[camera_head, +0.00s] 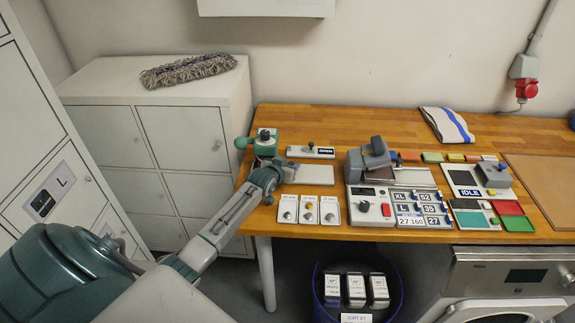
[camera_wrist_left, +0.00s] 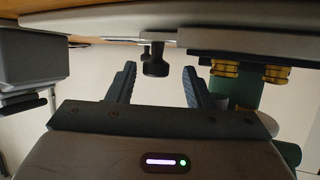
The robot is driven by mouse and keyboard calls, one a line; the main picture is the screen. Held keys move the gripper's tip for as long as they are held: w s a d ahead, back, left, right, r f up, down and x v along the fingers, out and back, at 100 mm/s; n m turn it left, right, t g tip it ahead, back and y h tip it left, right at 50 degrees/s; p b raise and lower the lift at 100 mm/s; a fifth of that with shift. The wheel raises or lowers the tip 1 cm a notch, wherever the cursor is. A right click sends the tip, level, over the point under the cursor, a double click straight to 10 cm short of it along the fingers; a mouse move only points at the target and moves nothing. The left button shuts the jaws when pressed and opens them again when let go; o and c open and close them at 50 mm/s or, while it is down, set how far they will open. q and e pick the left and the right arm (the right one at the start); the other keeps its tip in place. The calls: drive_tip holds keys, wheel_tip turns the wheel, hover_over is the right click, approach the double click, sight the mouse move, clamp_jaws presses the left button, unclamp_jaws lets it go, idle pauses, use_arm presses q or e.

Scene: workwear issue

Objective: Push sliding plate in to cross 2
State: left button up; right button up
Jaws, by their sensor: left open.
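A pale flat plate (camera_head: 298,152) with a dark upright knob (camera_head: 311,144) lies toward the back left of the wooden table. It looks like the sliding plate. A second bare pale plate (camera_head: 316,175) lies in front of it. My left gripper (camera_head: 290,168) is at the left end of these plates, beside a green and grey fixture (camera_head: 265,141). In the left wrist view its two fingers (camera_wrist_left: 160,85) are open, with a dark knob (camera_wrist_left: 155,62) showing between them, apart from both. I cannot make out any cross mark. My right gripper is out of view.
Several small white cards with knobs (camera_head: 309,220) lie near the table's front edge. A grey machine (camera_head: 372,158) with a control panel stands to the right of the plates. Coloured blocks and a grey device (camera_head: 493,173) lie farther right. The back left of the table (camera_head: 330,117) is clear.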

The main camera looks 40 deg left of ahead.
use_arm(q)
drive_tip(key=shift+s+d, duration=0.1)
drive_tip(key=shift+s, duration=0.05)
drive_tip(key=shift+s+r, duration=0.1)
drive_tip(key=shift+s, duration=0.2)
drive_tip(key=b+v, duration=0.2)
drive_tip(key=v, duration=0.6)
drive_tip(key=shift+s+b, duration=0.35)
drive_tip(key=shift+b, duration=0.05)
drive_tip(key=shift+s+d+r, duration=0.15)
drive_tip(key=shift+s+r, duration=0.2)
drive_tip(key=shift+s, duration=0.15)
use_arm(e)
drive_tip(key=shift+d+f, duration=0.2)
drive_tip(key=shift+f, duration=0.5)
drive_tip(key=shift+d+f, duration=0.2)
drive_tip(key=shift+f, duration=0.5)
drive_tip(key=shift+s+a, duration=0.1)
